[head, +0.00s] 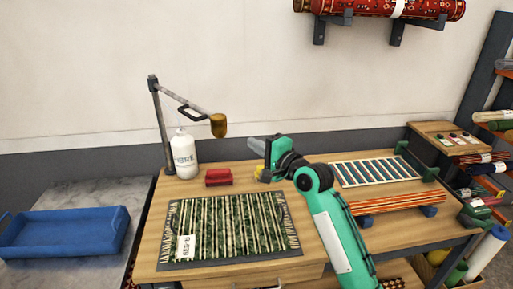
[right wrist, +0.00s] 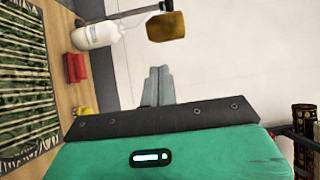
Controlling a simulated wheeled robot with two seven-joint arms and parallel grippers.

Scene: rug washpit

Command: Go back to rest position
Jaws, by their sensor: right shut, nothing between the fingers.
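My right gripper (head: 256,145) is raised above the back of the wooden table (head: 152,232), its arm coming up from the lower right. Its grey fingers also show in the right wrist view (right wrist: 156,86), shut together with nothing between them. A green striped rug on a dark mat (head: 235,225) lies flat on the table, in front and to the left of the gripper. My left gripper is not in view.
A white bottle (head: 184,156), a red block (head: 218,177) and a lamp-like arm with a brown head (head: 218,126) stand near the gripper. A striped rack (head: 375,172) and orange rods (head: 385,202) lie right. A blue tray (head: 62,252) sits left.

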